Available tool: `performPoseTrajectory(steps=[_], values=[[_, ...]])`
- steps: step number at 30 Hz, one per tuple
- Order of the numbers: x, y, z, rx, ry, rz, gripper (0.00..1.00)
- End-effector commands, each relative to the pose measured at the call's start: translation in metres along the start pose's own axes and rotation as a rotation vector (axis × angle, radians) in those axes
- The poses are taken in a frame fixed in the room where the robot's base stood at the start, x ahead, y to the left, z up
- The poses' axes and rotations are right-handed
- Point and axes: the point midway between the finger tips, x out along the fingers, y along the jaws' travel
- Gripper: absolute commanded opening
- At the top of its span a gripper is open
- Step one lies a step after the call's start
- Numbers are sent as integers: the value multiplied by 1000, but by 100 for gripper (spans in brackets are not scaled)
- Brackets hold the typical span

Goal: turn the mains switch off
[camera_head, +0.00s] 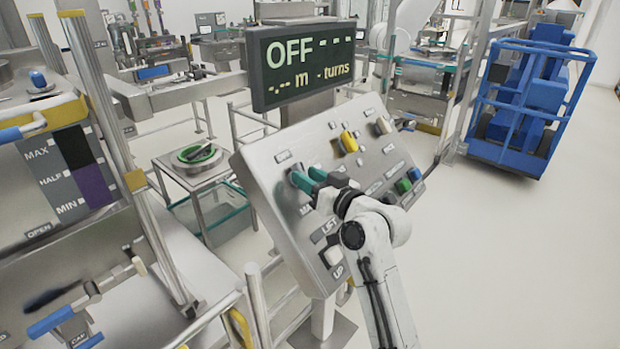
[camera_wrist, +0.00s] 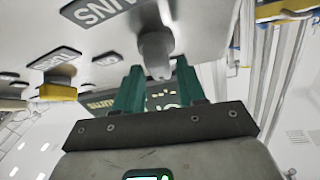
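The mains switch is a grey knob (camera_wrist: 156,52) on the sloping grey panel (camera_head: 268,193). Beside it in the wrist view is a label (camera_wrist: 100,10), upside down and partly cut off, with the letters "INS" readable. My gripper (camera_head: 303,176) is at the panel's upper left, its teal fingers pointing at the panel and hiding the knob in the head view. In the wrist view my gripper (camera_wrist: 160,78) has its two fingertips apart, one on each side of the knob's lower end; I cannot tell whether they touch it. The display (camera_head: 302,63) above the panel reads "OFF".
A yellow knob (camera_head: 348,142), a green knob (camera_head: 403,186) and a blue knob (camera_head: 414,174) sit on the same panel. A metal post (camera_head: 130,160) and railing stand at left. A blue cage trolley (camera_head: 530,105) stands at back right. The right floor is clear.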

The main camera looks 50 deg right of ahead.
Motion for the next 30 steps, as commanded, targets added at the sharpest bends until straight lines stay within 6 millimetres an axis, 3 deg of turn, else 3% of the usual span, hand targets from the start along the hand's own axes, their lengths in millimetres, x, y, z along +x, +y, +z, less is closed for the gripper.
performPoseTrajectory(steps=[12, 30], values=[[0, 0, 0, 0, 0, 0, 0], [0, 4, 3, -160, 1, -137, 0]])
